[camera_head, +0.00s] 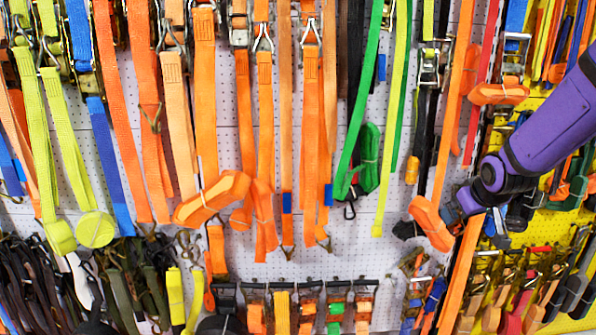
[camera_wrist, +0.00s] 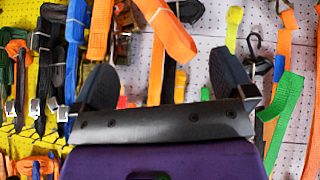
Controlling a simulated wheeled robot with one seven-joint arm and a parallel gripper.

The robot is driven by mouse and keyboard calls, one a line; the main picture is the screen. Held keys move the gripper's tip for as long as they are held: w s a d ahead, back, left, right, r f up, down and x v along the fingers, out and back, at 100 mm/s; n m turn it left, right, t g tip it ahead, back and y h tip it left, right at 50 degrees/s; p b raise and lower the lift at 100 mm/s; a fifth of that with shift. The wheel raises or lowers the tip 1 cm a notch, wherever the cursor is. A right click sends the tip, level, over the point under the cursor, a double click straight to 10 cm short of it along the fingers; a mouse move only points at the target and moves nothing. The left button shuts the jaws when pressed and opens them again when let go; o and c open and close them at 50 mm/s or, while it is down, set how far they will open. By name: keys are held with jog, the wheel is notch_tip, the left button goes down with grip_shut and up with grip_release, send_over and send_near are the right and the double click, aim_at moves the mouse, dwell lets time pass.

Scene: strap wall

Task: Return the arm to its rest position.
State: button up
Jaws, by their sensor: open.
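My purple arm (camera_head: 552,128) reaches in from the right in the head view. My gripper (camera_head: 466,203) is at its end, in front of the strap wall and beside an orange strap bundle (camera_head: 430,222). In the wrist view, my gripper (camera_wrist: 165,78) has its two dark fingers wide apart with nothing held between them. An orange strap (camera_wrist: 166,30) hangs beyond the gap between the fingers. I cannot tell whether the gripper touches any strap. The fingertips are hard to make out in the head view.
Orange straps (camera_head: 204,90) and green straps (camera_head: 360,100) hang on a white pegboard (camera_head: 330,255). A yellow panel (camera_head: 575,228) with hanging tools and straps is at the right, behind my arm. Dark straps (camera_head: 35,280) hang low at the left. Ratchet buckles (camera_head: 335,300) line the bottom.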

jog(key=s+a+r, duration=0.3)
jog(key=s+r, duration=0.1)
jog(key=s, duration=0.6)
jog(key=s+a+r+m+g+y, duration=0.1)
jog(key=s+a+r, duration=0.2)
jog(key=s, duration=0.7)
jog(key=s+a+r+g, duration=0.1)
jog(key=s+a+r, duration=0.2)
jog(key=s, duration=0.7)
notch_tip(320, 180, up, 3)
jog(key=shift+a+f+m, duration=0.15)
jog(key=shift+a+m, duration=0.1)
jog(key=shift+m, duration=0.05)
